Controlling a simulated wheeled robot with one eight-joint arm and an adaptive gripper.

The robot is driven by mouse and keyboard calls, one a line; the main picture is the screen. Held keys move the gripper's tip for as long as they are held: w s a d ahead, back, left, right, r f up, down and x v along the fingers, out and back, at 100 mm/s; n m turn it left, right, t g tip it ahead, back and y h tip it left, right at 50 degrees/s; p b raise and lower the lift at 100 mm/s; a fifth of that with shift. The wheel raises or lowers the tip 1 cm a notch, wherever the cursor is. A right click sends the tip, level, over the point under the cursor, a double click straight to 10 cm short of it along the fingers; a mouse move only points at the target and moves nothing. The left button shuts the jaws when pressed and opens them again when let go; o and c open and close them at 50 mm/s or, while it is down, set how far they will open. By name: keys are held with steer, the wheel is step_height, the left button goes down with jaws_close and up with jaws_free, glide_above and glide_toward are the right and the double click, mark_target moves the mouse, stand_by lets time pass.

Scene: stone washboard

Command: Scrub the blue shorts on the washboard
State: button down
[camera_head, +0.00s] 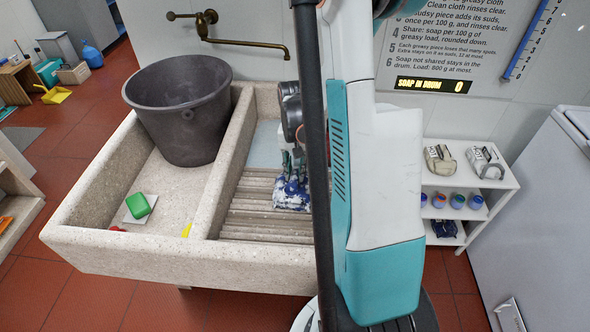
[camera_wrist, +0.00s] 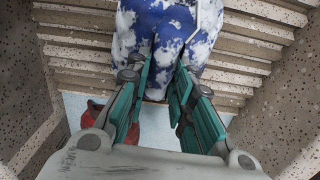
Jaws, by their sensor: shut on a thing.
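The blue shorts (camera_head: 291,190) lie on the ribbed stone washboard (camera_head: 262,226) in the right basin, with white suds-like patches on them. In the wrist view the shorts (camera_wrist: 165,32) spread over the ribs of the washboard (camera_wrist: 85,62). My gripper (camera_wrist: 166,68) is at the near edge of the shorts, its teal fingers shut on the cloth. In the head view my gripper (camera_head: 293,165) is partly hidden by my own arm and a dark column.
A dark bucket (camera_head: 178,112) stands in the left basin, with a green block (camera_head: 138,205) nearer the front. A red rounded thing (camera_wrist: 92,118) lies beside my gripper. A brass tap (camera_head: 240,42) is above. A white shelf (camera_head: 458,180) stands right.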

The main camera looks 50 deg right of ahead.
mark_target(294, 185)
step_height(294, 185, up, 9)
steer(key=p, duration=0.6)
steer(key=shift+f, duration=0.2)
stand_by(0.6)
step_height(294, 185, down, 7)
steer(key=b, duration=0.6)
steer(key=shift+w+d, duration=0.15)
steer(key=shift+f, duration=0.85)
stand_by(0.6)
steer(key=shift+s+a+r, duration=0.25)
steer(key=shift+s+a, duration=0.5)
steer(key=shift+a, duration=0.15)
steer(key=shift+s+a+r, duration=0.25)
steer(key=shift+s+a, duration=0.5)
steer(key=shift+a, duration=0.1)
